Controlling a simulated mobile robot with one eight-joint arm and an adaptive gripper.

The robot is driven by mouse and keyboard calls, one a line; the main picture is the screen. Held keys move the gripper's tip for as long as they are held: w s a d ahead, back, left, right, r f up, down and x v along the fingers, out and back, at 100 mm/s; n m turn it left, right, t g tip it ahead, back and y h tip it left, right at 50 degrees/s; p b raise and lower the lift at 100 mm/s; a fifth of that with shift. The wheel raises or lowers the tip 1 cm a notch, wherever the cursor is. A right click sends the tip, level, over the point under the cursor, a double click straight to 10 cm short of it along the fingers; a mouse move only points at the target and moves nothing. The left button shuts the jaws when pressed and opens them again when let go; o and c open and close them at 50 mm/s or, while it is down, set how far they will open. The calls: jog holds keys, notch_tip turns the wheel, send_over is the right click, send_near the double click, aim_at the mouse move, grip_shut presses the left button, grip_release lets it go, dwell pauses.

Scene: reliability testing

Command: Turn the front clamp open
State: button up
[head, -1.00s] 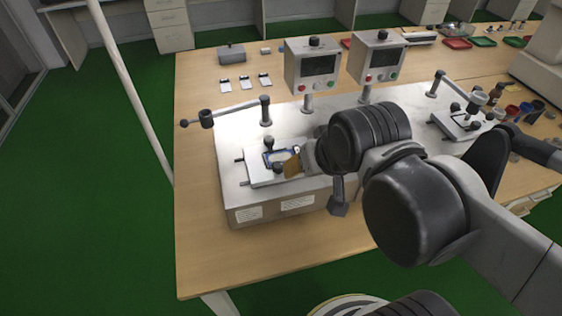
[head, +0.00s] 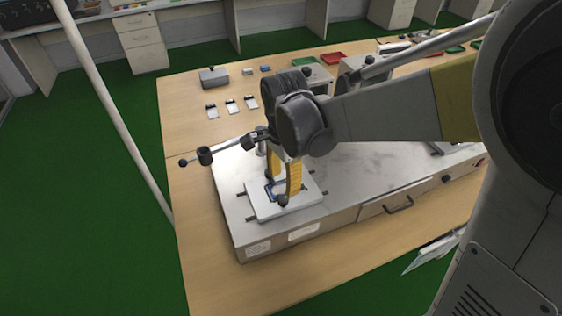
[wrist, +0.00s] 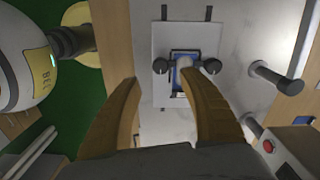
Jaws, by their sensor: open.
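The white fixture plate (head: 310,191) lies on the near left end of the grey test bench. A small blue device (wrist: 184,82) sits in it, held between two dark round knobs. The front clamp's knob (head: 283,201) is on the near side; it is the left knob (wrist: 160,66) in the wrist view. The rear knob (wrist: 211,66) is on the right there. My gripper (head: 283,178) points down over the plate with its yellow fingers apart and empty. In the wrist view the gripper (wrist: 160,80) has the front knob between its fingertips; contact cannot be told.
A lever arm with a dark end (head: 205,155) reaches out left of the bench. A post (wrist: 275,78) stands right of the plate in the wrist view, with a red-button control box (wrist: 290,150) below it. Three small devices (head: 231,105) lie behind on the table.

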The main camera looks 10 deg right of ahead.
aim_at(283, 198)
notch_tip(283, 198, down, 8)
jog(key=b, duration=0.2)
jog(key=shift+f+b, duration=0.15)
jog(key=shift+b, duration=0.15)
grip_shut()
